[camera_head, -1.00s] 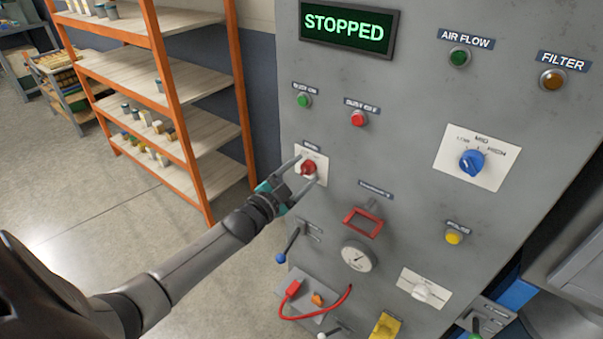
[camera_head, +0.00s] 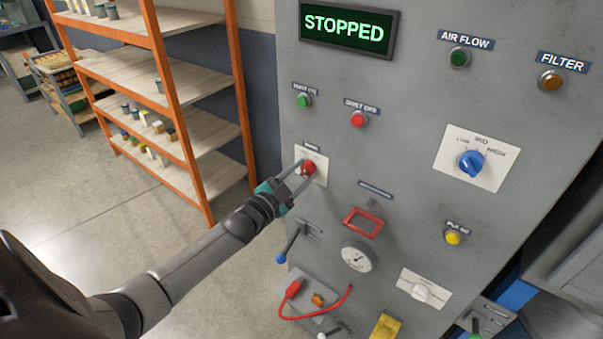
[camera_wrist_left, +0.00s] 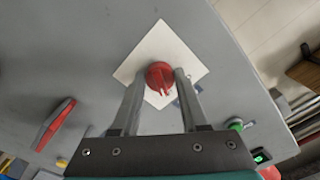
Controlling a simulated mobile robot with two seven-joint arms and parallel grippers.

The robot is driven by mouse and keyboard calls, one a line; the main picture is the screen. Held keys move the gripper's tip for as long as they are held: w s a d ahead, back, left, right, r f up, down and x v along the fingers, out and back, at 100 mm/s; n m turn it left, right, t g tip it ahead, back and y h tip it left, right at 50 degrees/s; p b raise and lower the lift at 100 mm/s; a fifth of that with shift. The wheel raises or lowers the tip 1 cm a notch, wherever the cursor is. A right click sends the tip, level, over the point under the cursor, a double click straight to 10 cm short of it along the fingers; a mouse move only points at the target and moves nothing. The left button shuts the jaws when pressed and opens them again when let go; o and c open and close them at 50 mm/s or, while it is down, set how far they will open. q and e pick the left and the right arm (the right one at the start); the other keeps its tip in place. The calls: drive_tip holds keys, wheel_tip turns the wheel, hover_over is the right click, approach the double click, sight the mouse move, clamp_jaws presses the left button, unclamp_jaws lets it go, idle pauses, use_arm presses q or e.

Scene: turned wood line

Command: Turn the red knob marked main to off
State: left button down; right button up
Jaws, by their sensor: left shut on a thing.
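The red knob (camera_head: 308,168) sits on a white square plate (camera_head: 321,166) at the left side of the grey panel. The small label above it is too blurred to read surely. My left gripper (camera_head: 303,169) reaches in from the left and is shut on the red knob, one finger on each side. The left wrist view also shows the red knob (camera_wrist_left: 160,76) between the two fingertips (camera_wrist_left: 160,79), in front of the white plate (camera_wrist_left: 140,62). Its pointer marks cannot be read. My right gripper is not in view.
The panel screen (camera_head: 347,26) reads STOPPED. A green button (camera_head: 304,101) and a red button (camera_head: 358,119) are above the knob. A red handle (camera_head: 362,222) and a blue-tipped lever (camera_head: 282,257) are below. Orange shelving (camera_head: 172,95) stands at left, with clear floor before it.

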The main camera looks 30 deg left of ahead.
use_arm(q)
drive_tip(key=n+p, duration=0.1)
drive_tip(key=n, duration=1)
drive_tip(key=shift+d, duration=0.1)
drive_tip(key=shift+n, duration=0.4)
idle(0.3)
drive_tip(key=shift+c, duration=2.1)
unclamp_jaws()
drive_tip(key=s+a+p, duration=0.1)
drive_tip(key=s, duration=1.4)
drive_tip(key=shift+s, duration=0.15)
drive_tip(key=shift+a+f, duration=0.1)
